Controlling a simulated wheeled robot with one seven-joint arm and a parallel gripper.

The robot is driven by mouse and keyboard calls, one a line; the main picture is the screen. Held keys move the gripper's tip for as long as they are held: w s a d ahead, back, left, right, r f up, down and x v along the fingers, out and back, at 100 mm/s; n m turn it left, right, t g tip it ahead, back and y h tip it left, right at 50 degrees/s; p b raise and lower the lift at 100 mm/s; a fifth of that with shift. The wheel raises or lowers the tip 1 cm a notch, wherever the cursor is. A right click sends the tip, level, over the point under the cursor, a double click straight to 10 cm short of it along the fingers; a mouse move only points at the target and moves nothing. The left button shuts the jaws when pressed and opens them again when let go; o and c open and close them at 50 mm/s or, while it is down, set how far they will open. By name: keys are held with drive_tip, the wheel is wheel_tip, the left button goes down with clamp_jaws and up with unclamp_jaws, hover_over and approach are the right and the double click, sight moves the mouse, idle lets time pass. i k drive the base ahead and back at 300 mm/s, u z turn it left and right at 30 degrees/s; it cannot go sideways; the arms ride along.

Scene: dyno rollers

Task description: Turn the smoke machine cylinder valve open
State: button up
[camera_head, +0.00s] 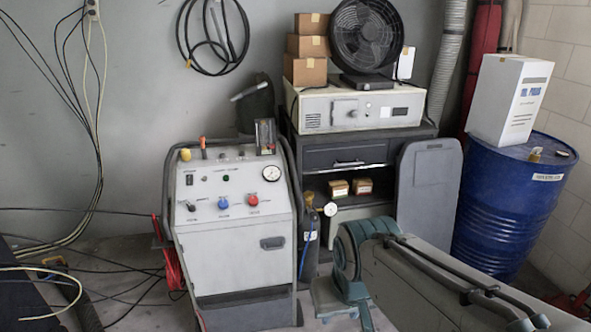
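The smoke machine (235,238) is a grey upright cabinet left of centre, with a round gauge (271,173), a blue knob and a red knob on its sloped panel. A dark gas cylinder (311,240) stands upright close against its right side. A small regulator gauge (330,209) sticks out to the right near its top. The cylinder valve (308,199) is at the top, small and partly hidden by the cabinet's edge; whether it is open or closed cannot be told. A blue hose runs down beside the cylinder.
A large grey and teal form (440,285) with black hoses fills the lower right foreground, close to the cylinder. A dark shelf unit (345,157) stands behind. A blue drum (508,205) stands right. Loose cables (85,130) hang and lie at left.

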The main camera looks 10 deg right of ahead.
sight(309, 195)
drive_tip(key=z, duration=0.15)
drive_tip(key=i, duration=1.85)
drive_tip(key=z, duration=0.2)
